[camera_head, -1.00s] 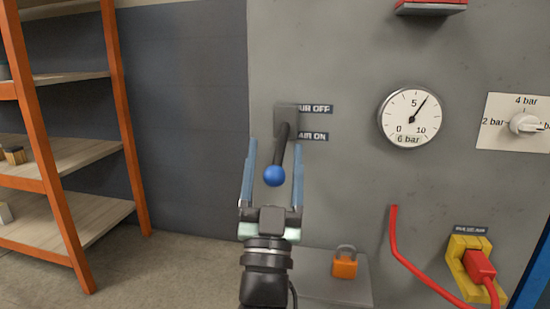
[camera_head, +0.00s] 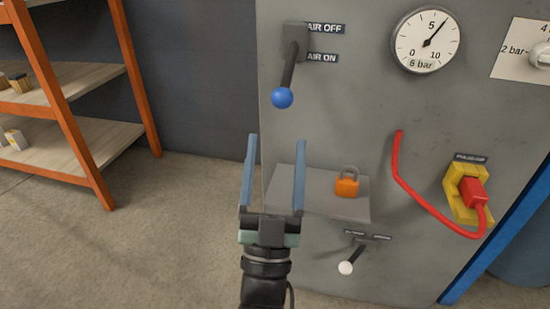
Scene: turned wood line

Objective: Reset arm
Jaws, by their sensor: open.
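My gripper (camera_head: 274,160) is open and empty, with its two blue-grey fingers pointing up the picture. The air lever (camera_head: 290,68) with its blue ball knob (camera_head: 282,98) is on the grey panel (camera_head: 350,110), above the fingertips in the picture and apart from them. The lever points down, its knob lower than the "AIR ON" label (camera_head: 322,58); the "AIR OFF" label (camera_head: 325,28) is above that. The gripper body overlaps the left edge of the panel in the picture.
An orange padlock (camera_head: 347,186) stands on a grey ledge (camera_head: 310,205) right of the fingers. Below is a white-knobbed lever (camera_head: 346,267). A red hose (camera_head: 410,195) and a red plug (camera_head: 473,192) are at right. An orange-framed shelf (camera_head: 70,125) is at left, with open floor between.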

